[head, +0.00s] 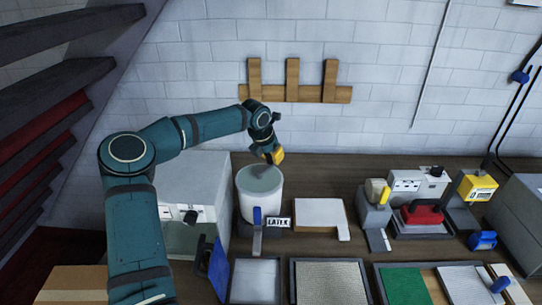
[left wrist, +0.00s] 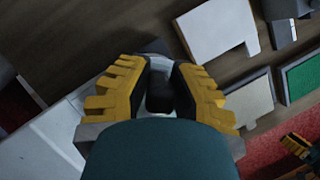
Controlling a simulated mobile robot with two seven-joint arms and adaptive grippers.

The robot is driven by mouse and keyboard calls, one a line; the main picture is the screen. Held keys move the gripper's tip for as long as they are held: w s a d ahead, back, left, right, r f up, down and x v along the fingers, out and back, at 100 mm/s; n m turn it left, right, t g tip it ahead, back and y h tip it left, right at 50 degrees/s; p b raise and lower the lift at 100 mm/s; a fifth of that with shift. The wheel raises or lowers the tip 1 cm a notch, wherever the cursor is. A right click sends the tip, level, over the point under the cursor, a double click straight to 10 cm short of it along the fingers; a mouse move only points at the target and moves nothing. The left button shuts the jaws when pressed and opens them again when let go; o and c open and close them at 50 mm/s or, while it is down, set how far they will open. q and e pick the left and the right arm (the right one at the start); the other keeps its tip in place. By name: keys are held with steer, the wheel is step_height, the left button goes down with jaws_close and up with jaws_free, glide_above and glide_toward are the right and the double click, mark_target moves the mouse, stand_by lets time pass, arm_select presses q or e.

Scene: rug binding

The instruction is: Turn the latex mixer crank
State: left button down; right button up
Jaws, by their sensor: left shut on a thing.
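The latex mixer is a white round tub (head: 259,203) with a "LATEX" label (head: 278,222) at its front right, standing on the bench in the head view. My left gripper (head: 274,156) is above the tub's back rim. In the left wrist view, my left gripper (left wrist: 157,95) has its yellow ridged fingers shut on a dark knob (left wrist: 158,100), which I take to be the crank's grip. The rest of the crank is mostly hidden. Yellow fingers, apparently my right gripper (left wrist: 299,145), show at the lower right edge of the left wrist view.
A blue-handled tool (head: 257,217) stands at the tub's front. A grey box (head: 197,180) is close on the left. A white sheet (head: 320,214) lies to the right, and framed trays (head: 330,264) line the front. A wooden peg rack (head: 294,94) hangs behind.

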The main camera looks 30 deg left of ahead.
mark_target(262, 170)
arm_select(q)
steer(key=shift+s+f, duration=0.1)
steer(key=shift+f, duration=0.05)
stand_by(0.4)
steer(key=c, duration=0.8)
jaws_free()
steer(key=v, duration=1.2)
steer(key=shift+a, duration=0.1)
